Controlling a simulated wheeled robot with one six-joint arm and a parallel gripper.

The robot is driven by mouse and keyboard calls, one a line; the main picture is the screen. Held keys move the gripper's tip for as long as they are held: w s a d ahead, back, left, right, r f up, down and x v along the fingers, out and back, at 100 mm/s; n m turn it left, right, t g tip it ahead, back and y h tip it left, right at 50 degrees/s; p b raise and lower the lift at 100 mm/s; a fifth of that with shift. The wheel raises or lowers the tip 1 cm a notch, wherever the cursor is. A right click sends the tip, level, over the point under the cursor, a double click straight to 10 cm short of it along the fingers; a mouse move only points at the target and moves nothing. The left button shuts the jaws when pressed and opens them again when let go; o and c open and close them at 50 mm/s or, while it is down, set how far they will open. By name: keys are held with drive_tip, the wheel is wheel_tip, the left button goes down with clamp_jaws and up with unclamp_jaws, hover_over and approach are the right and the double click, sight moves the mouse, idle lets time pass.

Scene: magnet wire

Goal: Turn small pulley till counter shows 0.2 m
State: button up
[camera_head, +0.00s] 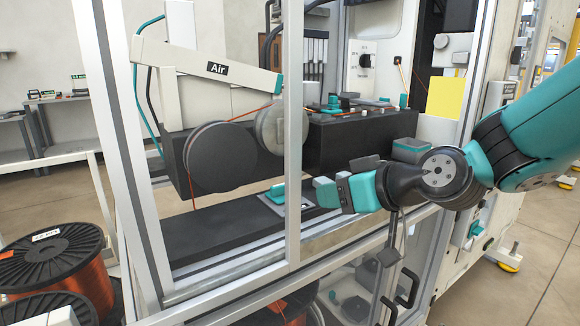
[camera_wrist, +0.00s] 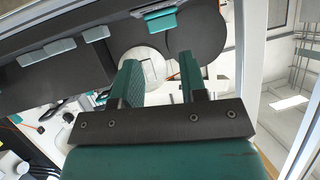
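A small grey pulley (camera_head: 270,130) sits on the front of the dark machine block, partly behind the upright frame post. A larger dark pulley (camera_head: 220,158) is to its left. My gripper (camera_head: 333,188) is at the front of the cabinet, right of the post and lower than the small pulley. In the wrist view my gripper (camera_wrist: 158,60) has its two teal fingers apart with nothing held between them. The pale small pulley (camera_wrist: 152,66) shows beyond the fingers, with the dark large pulley (camera_wrist: 207,35) next to it. I cannot make out a counter reading in either view.
The upright metal post (camera_head: 293,150) stands between my gripper and the pulleys. A thin orange wire (camera_head: 248,113) runs near the pulleys. A white arm labelled Air (camera_head: 216,69) is above. Copper wire spools (camera_head: 55,250) stand at the lower left.

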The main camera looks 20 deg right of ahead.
drive_tip(key=w+d+r+m+t+b, duration=0.1)
drive_tip(key=w+d+r+t, duration=0.25)
drive_tip(key=r+t, duration=0.2)
drive_tip(key=d+p+x, duration=0.1)
drive_tip(key=p+x, duration=1.5)
drive_tip(key=p, duration=0.2)
drive_tip(key=shift+w+a+r+h, duration=0.15)
drive_tip(key=shift+w+r+h, duration=0.2)
drive_tip(key=shift+w+h, duration=0.1)
clamp_jaws()
drive_tip(key=shift+a, duration=0.2)
drive_tip(key=shift+d, duration=0.2)
